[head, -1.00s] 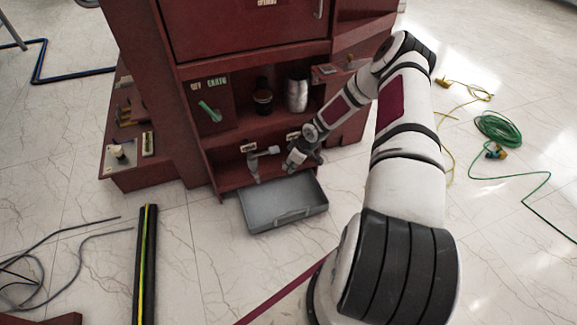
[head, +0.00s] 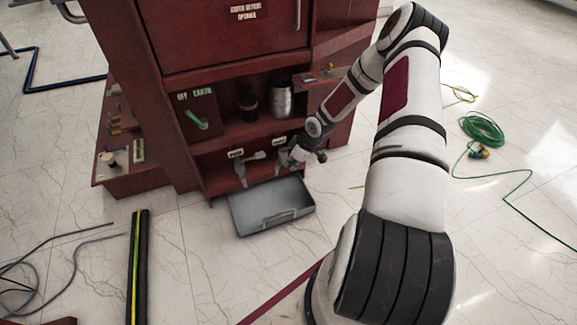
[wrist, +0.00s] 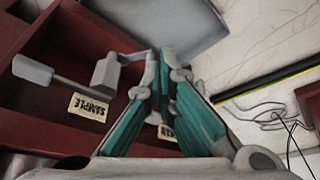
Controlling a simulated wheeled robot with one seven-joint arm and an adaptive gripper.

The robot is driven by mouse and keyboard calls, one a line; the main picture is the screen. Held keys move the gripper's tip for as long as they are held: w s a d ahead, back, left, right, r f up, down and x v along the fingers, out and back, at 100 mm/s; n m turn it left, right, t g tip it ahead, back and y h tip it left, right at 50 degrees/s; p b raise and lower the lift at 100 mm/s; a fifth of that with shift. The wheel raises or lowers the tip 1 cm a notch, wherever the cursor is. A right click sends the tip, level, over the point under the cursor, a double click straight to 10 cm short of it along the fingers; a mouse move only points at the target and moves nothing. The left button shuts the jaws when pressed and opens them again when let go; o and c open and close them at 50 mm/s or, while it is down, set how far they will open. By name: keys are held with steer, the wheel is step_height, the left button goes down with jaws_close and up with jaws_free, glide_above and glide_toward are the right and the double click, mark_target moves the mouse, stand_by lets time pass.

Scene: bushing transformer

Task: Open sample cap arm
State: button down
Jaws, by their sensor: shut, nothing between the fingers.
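Two grey tap-like fittings hang in the low red bay; the left one (head: 241,168) and the right one (head: 281,158) each have a label above. In the wrist view, a grey piece with a bent arm (wrist: 105,74) lies left of my fingers, near an upside-down SAMPLE label (wrist: 88,107). Another grey lever (wrist: 34,70) is further left. I cannot tell for sure which is the sample cap arm. My gripper (wrist: 167,60) is shut and empty, its teal fingers beside the bent arm's right end; contact is unclear. In the head view my gripper (head: 290,162) is at the right fitting. A second label is mostly hidden behind the fingers.
A grey tray (head: 235,215) lies below the bay. The shelf above holds a dark bottle (head: 248,106) and a silver canister (head: 281,102). A green handle (head: 196,118) is on the cabinet's left. The bay's red walls are close around my gripper. Open floor lies in front.

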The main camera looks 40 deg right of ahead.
steer(key=shift+s+r, duration=0.2)
steer(key=shift+r, duration=0.3)
